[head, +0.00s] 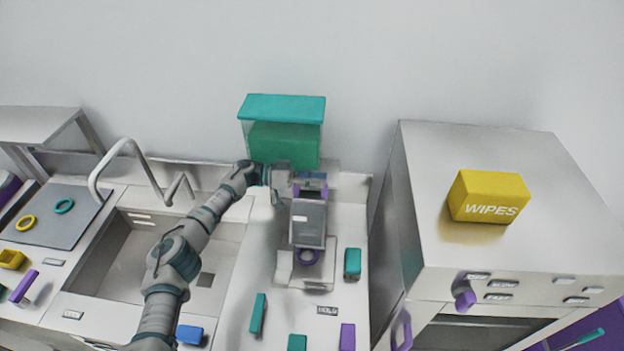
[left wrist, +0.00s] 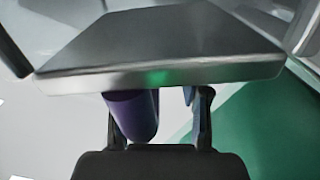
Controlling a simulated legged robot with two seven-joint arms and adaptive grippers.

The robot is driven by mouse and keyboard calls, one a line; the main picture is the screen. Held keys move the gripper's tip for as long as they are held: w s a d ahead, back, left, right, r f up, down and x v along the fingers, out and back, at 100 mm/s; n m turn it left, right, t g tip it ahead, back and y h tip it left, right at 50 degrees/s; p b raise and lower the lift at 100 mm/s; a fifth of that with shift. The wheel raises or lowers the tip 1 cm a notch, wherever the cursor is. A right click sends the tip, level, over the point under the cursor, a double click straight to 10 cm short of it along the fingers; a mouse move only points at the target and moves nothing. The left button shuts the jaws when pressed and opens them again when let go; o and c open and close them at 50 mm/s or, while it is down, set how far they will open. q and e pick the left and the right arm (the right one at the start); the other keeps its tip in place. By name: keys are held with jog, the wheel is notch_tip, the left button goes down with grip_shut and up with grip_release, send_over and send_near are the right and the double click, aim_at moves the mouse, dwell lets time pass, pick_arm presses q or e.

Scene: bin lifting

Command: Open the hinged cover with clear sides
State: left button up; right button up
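A grey machine (head: 304,275) stands on the counter. Its upper part is a grey panel (head: 308,222), with a purple bar (head: 310,191) near its top edge. My left gripper (head: 283,180) is at the machine's top, beside the purple bar. In the left wrist view, a grey slab (left wrist: 160,48) crosses above the fingers. A purple cylinder (left wrist: 132,114) lies near the left finger, with a gap to the right finger; the gripper (left wrist: 160,118) looks open. My right gripper is out of view.
A teal-topped box (head: 283,108) stands behind my gripper against the wall. A sink (head: 160,260) with a tall faucet (head: 126,152) is left. An oven (head: 510,240) with a yellow wipes box (head: 490,196) is right. Small teal, blue and purple blocks lie along the counter's front.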

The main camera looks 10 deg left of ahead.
pick_arm(q)
jog(key=shift+d, duration=0.15)
jog(key=a, duration=1.2)
jog(key=shift+w+a, duration=0.15)
jog(key=shift+d, duration=0.25)
jog(key=shift+a+f, duration=0.1)
jog(key=shift+a, duration=0.05)
